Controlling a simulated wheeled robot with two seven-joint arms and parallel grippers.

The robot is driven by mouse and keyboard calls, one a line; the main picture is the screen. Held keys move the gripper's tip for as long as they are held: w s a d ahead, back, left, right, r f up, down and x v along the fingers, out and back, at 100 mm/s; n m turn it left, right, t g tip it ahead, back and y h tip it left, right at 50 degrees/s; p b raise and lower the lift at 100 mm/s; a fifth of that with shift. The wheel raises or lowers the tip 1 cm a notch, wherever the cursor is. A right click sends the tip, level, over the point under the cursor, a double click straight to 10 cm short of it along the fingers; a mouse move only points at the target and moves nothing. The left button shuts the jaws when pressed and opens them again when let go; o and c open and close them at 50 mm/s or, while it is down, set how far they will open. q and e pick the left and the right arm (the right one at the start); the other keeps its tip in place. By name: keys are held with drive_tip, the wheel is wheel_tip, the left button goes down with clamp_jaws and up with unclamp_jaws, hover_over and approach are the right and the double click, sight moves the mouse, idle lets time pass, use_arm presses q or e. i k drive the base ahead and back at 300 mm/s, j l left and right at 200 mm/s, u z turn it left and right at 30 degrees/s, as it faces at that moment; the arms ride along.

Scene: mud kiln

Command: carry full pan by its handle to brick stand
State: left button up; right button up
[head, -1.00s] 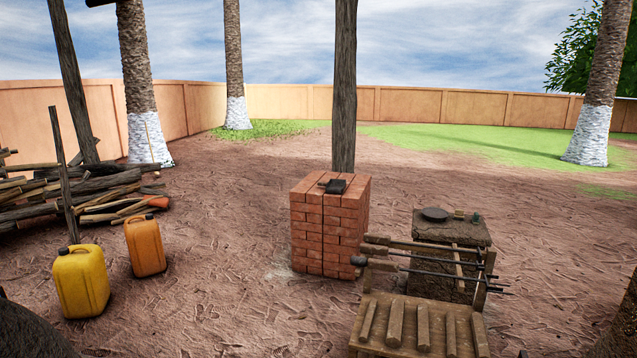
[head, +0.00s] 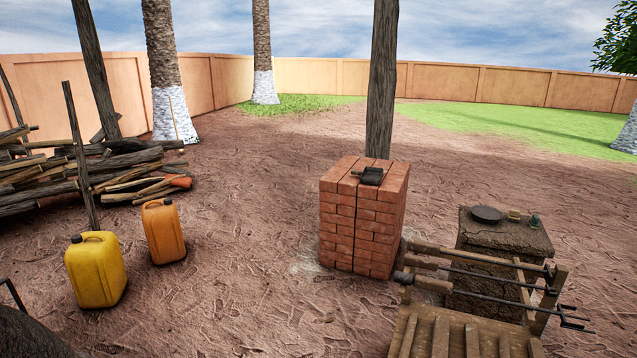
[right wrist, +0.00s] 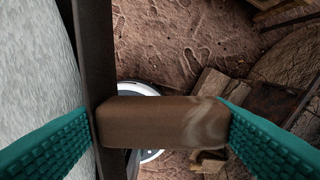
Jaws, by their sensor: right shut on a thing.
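The brick stand (head: 352,225) is a square pillar of red bricks, right of centre in the head view. In the right wrist view my right gripper (right wrist: 162,122) has its teal fingers closed on both ends of a brown wooden handle (right wrist: 160,116). The handle meets a dark bar (right wrist: 96,70) at its left. A pale grey, grainy surface (right wrist: 35,55) lies beyond that bar; it looks like the pan's contents, but I cannot be sure. The rest of the pan is out of view, and neither gripper shows in the head view.
A small dark object (head: 371,175) lies on the stand's top. A wooden rack with rods (head: 480,265) and a mud block (head: 505,245) stand close at its right. Yellow (head: 95,270) and orange (head: 163,232) jerrycans stand left. Bare ground lies between them and the stand.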

sight(352, 165)
drive_tip(key=i, duration=2.8)
drive_tip(key=i+l+u, duration=0.1)
drive_tip(key=i, duration=1.3)
drive_tip(key=i+l, duration=0.15)
drive_tip(key=i, duration=1.25)
